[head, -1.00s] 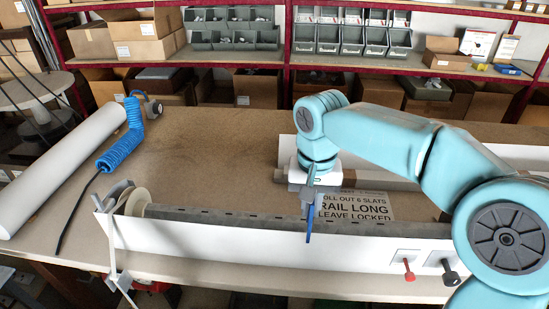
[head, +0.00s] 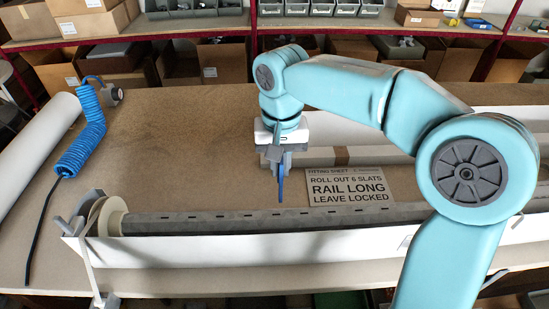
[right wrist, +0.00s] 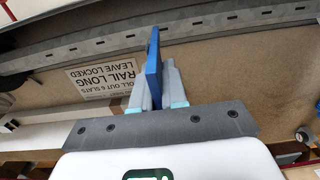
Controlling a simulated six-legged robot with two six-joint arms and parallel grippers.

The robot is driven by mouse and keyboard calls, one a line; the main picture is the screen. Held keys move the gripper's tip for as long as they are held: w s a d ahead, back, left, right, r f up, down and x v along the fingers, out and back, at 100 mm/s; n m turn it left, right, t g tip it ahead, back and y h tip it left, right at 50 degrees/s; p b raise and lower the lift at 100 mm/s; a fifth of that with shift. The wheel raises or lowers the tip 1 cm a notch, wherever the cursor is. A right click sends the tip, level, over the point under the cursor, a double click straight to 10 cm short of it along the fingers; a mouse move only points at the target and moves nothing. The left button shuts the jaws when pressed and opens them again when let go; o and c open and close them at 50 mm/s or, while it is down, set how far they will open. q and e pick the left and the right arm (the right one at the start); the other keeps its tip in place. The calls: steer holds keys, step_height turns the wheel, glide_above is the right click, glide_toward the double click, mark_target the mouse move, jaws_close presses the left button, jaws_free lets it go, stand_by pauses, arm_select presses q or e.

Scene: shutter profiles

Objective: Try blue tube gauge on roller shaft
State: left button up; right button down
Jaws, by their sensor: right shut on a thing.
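The blue tube gauge (head: 281,188) is a thin, flat blue piece held in my right gripper (head: 276,170). The gripper is shut on it, and it hangs downward. In the right wrist view the gauge (right wrist: 153,62) stands upright between the pale fingers (right wrist: 157,88). The roller shaft (head: 330,217) is a long grey slotted tube lying along the white housing. It also shows in the right wrist view (right wrist: 130,40). In the head view the gauge's tip appears just above the shaft's back edge; I cannot tell whether they touch. My left gripper is not in view.
A sign (head: 347,187) lies on the table behind the shaft. A cream disc (head: 111,217) and grey bracket sit at the shaft's left end. A coiled blue hose (head: 82,146) and a white roll (head: 38,145) lie left.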

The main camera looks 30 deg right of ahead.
steer(key=shift+s+a, duration=0.1)
steer(key=shift+a+f+b, duration=0.15)
steer(key=shift+f+b, duration=3)
steer(key=shift+f, duration=1.15)
steer(key=shift+f+b, duration=0.5)
steer(key=shift+f, duration=0.2)
steer(key=shift+r, duration=0.15)
step_height(320, 180, up, 6)
steer(key=p, duration=0.5)
